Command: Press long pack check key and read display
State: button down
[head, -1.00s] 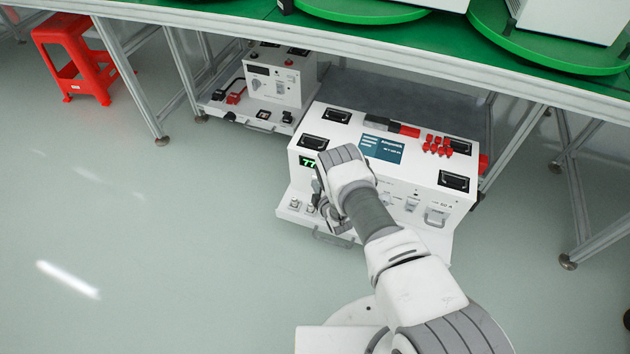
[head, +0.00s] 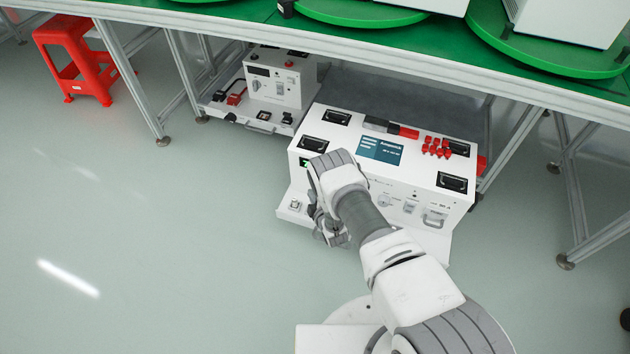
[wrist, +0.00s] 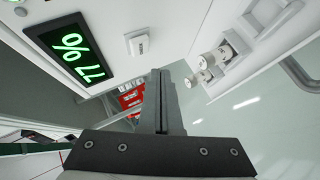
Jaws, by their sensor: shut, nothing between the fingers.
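The white pack unit (head: 400,185) stands on the floor under the green table. Its green-digit display (wrist: 70,50) reads 77 % in the wrist view, turned sideways; in the head view my wrist hides most of the display (head: 305,163). A small white square key (wrist: 140,44) is on the panel beside the display; its label is too small to read. My gripper (wrist: 163,75) is shut and empty, its tips apart from that key in the picture. In the head view my gripper (head: 332,235) hangs in front of the unit's lower ledge, partly hidden by my wrist.
A blue screen (head: 381,149) and red clips (head: 437,146) are on the unit's top. A second white unit (head: 280,80) stands behind left, a red stool (head: 72,60) farther left. The left floor is clear.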

jog(key=s, duration=0.1)
jog(key=s+a, duration=0.1)
jog(key=shift+s+p, duration=0.4)
jog(key=shift+s, duration=0.1)
dwell(0.5)
